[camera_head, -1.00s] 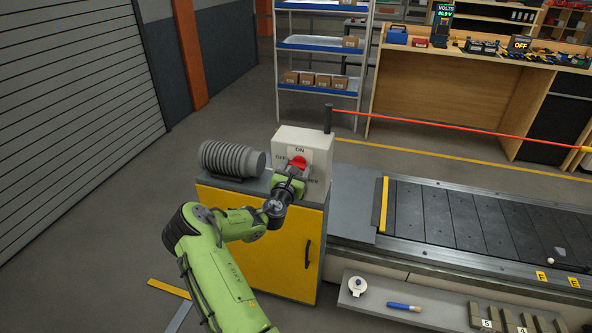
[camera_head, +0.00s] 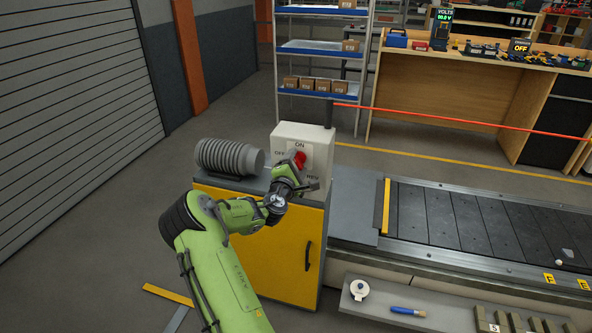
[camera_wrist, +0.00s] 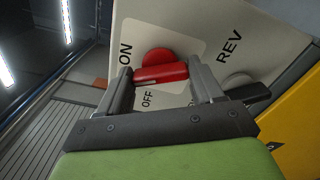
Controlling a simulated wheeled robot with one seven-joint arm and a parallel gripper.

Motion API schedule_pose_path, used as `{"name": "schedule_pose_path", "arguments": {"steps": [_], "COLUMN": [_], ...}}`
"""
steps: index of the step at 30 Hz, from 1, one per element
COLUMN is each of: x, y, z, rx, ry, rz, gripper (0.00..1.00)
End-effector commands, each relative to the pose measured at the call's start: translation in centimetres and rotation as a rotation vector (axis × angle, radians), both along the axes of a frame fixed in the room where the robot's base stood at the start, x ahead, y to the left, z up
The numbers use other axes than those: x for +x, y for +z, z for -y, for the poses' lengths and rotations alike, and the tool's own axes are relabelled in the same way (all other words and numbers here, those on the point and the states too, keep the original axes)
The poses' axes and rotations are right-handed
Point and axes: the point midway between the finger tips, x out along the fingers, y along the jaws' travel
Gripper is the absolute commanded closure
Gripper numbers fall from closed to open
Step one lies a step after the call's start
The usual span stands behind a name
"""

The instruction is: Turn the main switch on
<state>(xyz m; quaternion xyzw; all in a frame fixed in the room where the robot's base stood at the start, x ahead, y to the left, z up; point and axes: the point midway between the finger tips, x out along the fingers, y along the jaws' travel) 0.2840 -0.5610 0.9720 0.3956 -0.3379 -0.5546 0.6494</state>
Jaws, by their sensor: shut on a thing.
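The main switch is a red knob (camera_head: 300,159) with a raised grip bar, on the front of a white switch box (camera_head: 318,133). The labels read ON at the top, OFF at the left and REV at the lower right. In the wrist view the red knob (camera_wrist: 160,66) sits between my fingers, with ON to the left, OFF below and REV to the right. My gripper (camera_wrist: 163,80) is shut on the knob's bar; in the head view my gripper (camera_head: 297,171) is tilted and partly covers the knob. I cannot tell exactly which label the knob points to.
The box stands on a yellow cabinet (camera_head: 285,245) beside a grey ribbed motor (camera_head: 228,157). A slat conveyor (camera_head: 470,225) runs off to the right, with a red cord (camera_head: 440,118) above it. A shelf below holds a blue-handled tool (camera_head: 408,311). A bench display reads OFF.

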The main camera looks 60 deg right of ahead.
Motion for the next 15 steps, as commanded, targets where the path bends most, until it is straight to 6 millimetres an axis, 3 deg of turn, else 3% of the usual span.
{"name": "schedule_pose_path", "arguments": {"steps": [15], "x": [-0.05], "y": [-0.32], "z": [0.01], "rx": [0.061], "ry": [-0.001], "rz": [0.383], "gripper": [0.65]}}
